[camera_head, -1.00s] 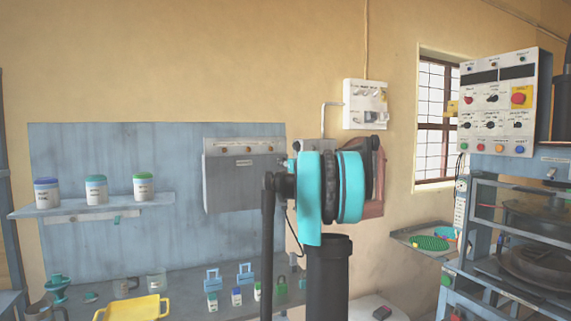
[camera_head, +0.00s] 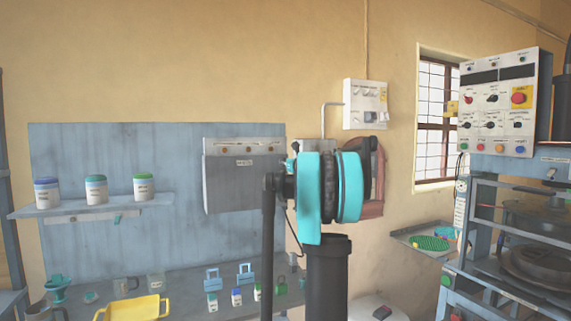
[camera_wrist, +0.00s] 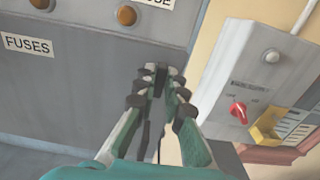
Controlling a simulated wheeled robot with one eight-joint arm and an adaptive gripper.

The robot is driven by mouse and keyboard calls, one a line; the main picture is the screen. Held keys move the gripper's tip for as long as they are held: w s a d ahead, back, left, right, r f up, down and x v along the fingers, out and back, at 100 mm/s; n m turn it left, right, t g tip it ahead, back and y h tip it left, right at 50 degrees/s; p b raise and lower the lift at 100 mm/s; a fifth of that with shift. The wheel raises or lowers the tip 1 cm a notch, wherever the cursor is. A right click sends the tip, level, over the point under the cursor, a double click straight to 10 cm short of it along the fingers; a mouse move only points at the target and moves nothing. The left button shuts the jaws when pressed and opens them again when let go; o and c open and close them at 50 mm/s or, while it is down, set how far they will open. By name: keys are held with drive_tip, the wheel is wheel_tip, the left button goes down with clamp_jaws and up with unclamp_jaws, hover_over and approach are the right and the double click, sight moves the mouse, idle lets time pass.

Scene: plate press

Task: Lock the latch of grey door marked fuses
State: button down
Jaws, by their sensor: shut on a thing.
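The grey door (camera_wrist: 70,85) carries a FUSES label (camera_wrist: 28,44) in the wrist view. In the head view, the grey door (camera_head: 230,190) hangs on the wall panel, left of my arm. My gripper (camera_wrist: 159,80) is at the right edge of the door, with its fingertips closed on a small dark latch (camera_wrist: 161,70). The fingers cover most of the latch, so its exact position cannot be told. In the head view my arm hides the fingertips and the latch.
Right of the door, a grey box (camera_wrist: 250,75) has a red knob (camera_wrist: 238,112) and a yellow part (camera_wrist: 267,127). A shelf with several jars (camera_head: 95,206) is at the left. A yellow tray (camera_head: 135,309) and small bottles stand below. A control panel (camera_head: 497,105) is at the right.

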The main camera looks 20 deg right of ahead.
drive_tip(key=shift+n, duration=0.3)
drive_tip(key=n, duration=0.3)
drive_tip(key=shift+n, duration=0.3)
drive_tip(key=n, duration=0.4)
drive_tip(key=shift+a+n, duration=0.1)
drive_tip(key=shift+n, duration=0.2)
drive_tip(key=n, duration=0.4)
drive_tip(key=shift+f, duration=0.15)
drive_tip(key=n, duration=0.4)
drive_tip(key=shift+a+n, duration=0.1)
drive_tip(key=shift+n, duration=0.5)
drive_tip(key=c, duration=1.6)
unclamp_jaws()
drive_tip(key=shift+f, duration=0.1)
